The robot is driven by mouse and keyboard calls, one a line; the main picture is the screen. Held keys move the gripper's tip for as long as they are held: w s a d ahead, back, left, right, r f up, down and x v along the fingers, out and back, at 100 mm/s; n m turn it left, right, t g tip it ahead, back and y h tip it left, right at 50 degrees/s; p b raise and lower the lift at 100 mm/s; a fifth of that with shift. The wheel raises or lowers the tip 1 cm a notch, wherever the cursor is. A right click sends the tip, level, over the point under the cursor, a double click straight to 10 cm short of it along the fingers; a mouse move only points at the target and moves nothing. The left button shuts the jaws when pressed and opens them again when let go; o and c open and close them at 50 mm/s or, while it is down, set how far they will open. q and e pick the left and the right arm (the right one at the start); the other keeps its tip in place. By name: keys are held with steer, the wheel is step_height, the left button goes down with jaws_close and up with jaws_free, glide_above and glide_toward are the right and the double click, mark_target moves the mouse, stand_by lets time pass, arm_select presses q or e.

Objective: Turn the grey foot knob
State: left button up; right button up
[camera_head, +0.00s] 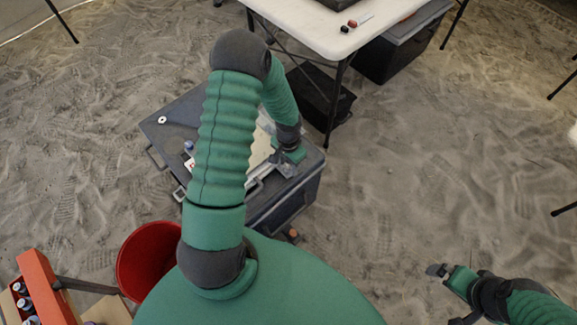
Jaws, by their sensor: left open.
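My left arm reaches over a dark grey case (165,145) in the middle of the view. My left gripper (283,168) is open, low over the right part of the case top, beside a pale flat piece (262,148). The arm hides much of the case top. I cannot make out a grey foot knob for certain; it may be hidden behind my arm or gripper. My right gripper (437,270) is at the lower right, above the sand and away from the case; its jaw state is unclear.
A white table (320,30) stands behind the case, with dark bins beneath and beside it. A red bucket (143,262) and an orange rack (45,285) with bottles are at lower left. A white ring (162,119) lies on the case. Sand to the right is open.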

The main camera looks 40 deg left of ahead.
arm_select(q)
steer(key=shift+a+f, duration=0.3)
steer(key=shift+a, duration=0.1)
steer(key=shift+d+r, duration=0.15)
steer(key=shift+d, duration=0.15)
steer(key=c, duration=0.7)
steer(key=shift+c, duration=1.1)
jaws_close()
arm_select(e)
steer(key=shift+a, duration=0.25)
arm_select(q)
steer(key=shift+n, duration=0.3)
arm_select(e)
steer(key=shift+r, duration=0.25)
